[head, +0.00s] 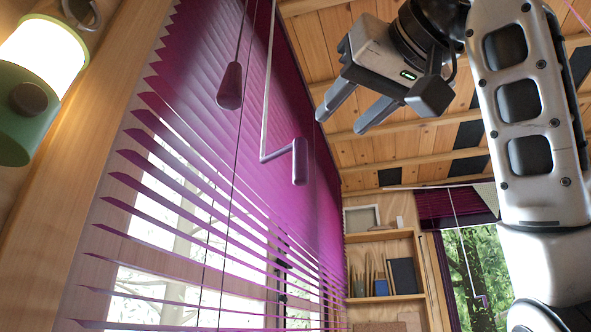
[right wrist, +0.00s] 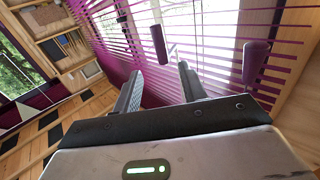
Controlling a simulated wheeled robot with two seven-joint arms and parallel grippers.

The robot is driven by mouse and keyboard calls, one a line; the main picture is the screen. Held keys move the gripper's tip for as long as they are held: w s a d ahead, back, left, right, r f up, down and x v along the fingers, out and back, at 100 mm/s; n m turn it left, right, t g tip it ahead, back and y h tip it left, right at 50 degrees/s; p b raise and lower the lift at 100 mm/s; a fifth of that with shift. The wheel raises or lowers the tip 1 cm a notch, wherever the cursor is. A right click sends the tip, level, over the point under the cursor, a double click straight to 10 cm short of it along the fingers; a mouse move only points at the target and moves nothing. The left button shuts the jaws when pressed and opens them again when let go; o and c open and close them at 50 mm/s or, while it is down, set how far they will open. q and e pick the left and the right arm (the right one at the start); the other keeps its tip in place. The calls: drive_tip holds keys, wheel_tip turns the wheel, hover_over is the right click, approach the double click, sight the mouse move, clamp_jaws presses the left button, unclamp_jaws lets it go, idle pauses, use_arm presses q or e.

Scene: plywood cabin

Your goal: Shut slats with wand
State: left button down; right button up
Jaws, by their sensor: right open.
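A purple slatted blind (head: 180,170) covers the window on the left. Its slats are tilted open, and daylight shows between the lower ones. The wand (head: 268,85) is a thin pale rod with a bent crank end and a purple handle (head: 299,160), hanging in front of the slats. My right gripper (head: 341,122) is open and empty, up and to the right of the handle in the head view. In the right wrist view, the wand handle (right wrist: 159,44) appears beyond the gap between the open fingers (right wrist: 160,72), apart from them. My left gripper is not in view.
A purple cord tassel (head: 230,86) hangs left of the wand on thin cords; it also shows in the right wrist view (right wrist: 256,60). A lit lamp (head: 42,85) is on the left wall. Shelves (head: 385,270) and a second window (head: 478,265) stand farther back.

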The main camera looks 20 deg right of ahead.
sight(305, 161)
drive_tip(key=w+p, duration=0.1)
drive_tip(key=w, duration=0.3)
drive_tip(key=w+a+p, duration=0.1)
drive_tip(key=w+p, duration=0.1)
drive_tip(key=w, duration=0.3)
drive_tip(key=w+a+p, duration=0.1)
drive_tip(key=w, duration=0.4)
drive_tip(key=shift+w+a+p, duration=0.1)
drive_tip(key=shift+w+p, duration=0.05)
drive_tip(key=shift+p, duration=0.2)
drive_tip(key=shift+w+a, duration=0.1)
drive_tip(key=shift+w, duration=0.45)
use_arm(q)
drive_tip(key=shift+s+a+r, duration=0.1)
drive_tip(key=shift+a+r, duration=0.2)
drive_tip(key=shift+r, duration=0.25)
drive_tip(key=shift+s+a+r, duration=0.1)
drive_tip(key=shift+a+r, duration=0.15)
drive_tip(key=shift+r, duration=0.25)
use_arm(e)
drive_tip(key=shift+f, duration=0.1)
clamp_jaws()
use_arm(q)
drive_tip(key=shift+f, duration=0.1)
